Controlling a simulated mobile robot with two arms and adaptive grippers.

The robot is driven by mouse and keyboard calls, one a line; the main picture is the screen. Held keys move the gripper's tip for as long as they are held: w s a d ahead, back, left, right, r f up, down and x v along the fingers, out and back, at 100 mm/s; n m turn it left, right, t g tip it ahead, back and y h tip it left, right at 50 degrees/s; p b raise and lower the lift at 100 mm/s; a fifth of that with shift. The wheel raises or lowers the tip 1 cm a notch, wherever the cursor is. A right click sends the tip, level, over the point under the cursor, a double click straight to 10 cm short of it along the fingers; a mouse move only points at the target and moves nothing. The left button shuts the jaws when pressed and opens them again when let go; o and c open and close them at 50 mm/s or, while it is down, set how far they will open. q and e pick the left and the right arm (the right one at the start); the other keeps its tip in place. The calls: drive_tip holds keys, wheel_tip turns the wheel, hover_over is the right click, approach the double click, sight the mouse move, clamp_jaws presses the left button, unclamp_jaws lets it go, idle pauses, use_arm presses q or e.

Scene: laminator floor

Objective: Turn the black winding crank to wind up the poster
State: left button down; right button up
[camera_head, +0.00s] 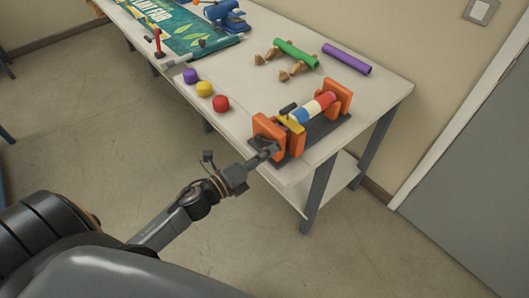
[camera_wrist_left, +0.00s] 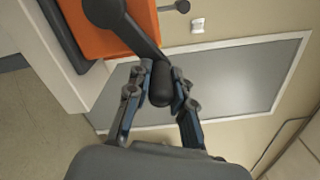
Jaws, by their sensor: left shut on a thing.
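The winding stand has orange end blocks (camera_head: 338,98) on a dark base near the table's front right corner. A roll (camera_head: 312,107) striped red, white and blue lies between the blocks, with a yellow piece at its near end. My left gripper (camera_head: 264,154) is at the stand's near end. In the left wrist view the black crank (camera_wrist_left: 128,22) runs down across the orange block to a rounded black handle (camera_wrist_left: 162,88). My left gripper is shut on that handle, one finger on each side. In the head view the gripper largely hides the crank. My right gripper is not in view.
A teal poster (camera_head: 185,28) and a blue device (camera_head: 226,15) lie toward the far left of the table. Purple, yellow and red (camera_head: 221,103) pieces line the near edge. A green roll (camera_head: 296,53) on wooden supports and a purple roll (camera_head: 347,58) lie behind the stand.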

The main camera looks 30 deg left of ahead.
use_arm(q)
drive_tip(key=shift+s+f, duration=0.1)
drive_tip(key=shift+f, duration=0.1)
drive_tip(key=c, duration=1.2)
unclamp_jaws()
drive_tip(key=shift+r, duration=0.1)
drive_tip(key=shift+o, duration=0.2)
drive_tip(key=v, duration=1.2)
drive_tip(key=shift+d, duration=0.1)
